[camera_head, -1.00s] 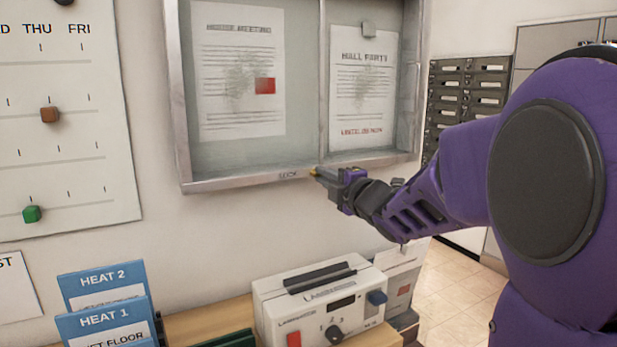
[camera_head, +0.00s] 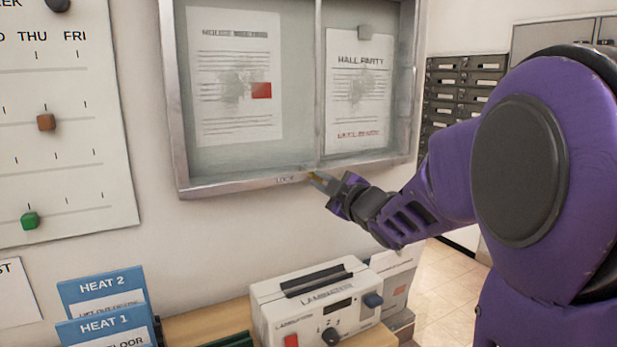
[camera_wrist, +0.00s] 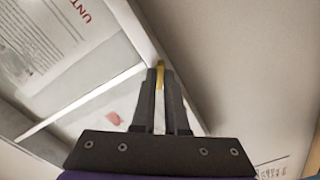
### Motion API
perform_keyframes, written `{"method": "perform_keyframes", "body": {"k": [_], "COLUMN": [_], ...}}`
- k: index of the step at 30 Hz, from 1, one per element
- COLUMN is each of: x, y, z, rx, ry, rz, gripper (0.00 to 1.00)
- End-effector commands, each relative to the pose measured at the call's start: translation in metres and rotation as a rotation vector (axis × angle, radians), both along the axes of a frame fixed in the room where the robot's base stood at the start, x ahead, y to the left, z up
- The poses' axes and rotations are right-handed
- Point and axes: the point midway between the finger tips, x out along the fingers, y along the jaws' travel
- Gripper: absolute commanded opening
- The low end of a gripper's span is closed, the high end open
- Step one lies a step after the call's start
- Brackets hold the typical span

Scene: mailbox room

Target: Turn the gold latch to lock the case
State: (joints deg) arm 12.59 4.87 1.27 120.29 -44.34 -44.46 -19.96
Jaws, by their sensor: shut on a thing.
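The notice case (camera_head: 300,178) is a silver-framed glass case on the wall, with its bottom rail at the middle of the head view. The small gold latch (camera_wrist: 160,76) sits on that rail, between my gripper's fingertips in the wrist view. My gripper (camera_head: 318,180) is shut on the latch at the case's lower edge; it also shows in the wrist view (camera_wrist: 162,90). The fingers hide part of the latch. The word "LOCK" (camera_head: 287,181) is printed on the rail just left of the fingertips.
A white laminator (camera_head: 272,312) stands on the wooden shelf below the case. Blue HEAT folders (camera_head: 95,288) stand at the lower left. A wall calendar (camera_head: 75,185) hangs at the left. Dark mailboxes (camera_head: 445,92) are behind my arm. The wall just under the case is clear.

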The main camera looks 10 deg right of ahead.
Motion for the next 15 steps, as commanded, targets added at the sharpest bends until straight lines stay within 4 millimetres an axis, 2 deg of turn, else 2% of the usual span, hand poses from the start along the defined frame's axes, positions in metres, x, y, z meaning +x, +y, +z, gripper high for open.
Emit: {"method": "perform_keyframes", "body": {"k": [15], "x": [0.0005], "y": [0.0005], "z": [0.0038], "rx": [0.468], "ry": [0.149], "rz": [0.002], "gripper": [0.0]}}
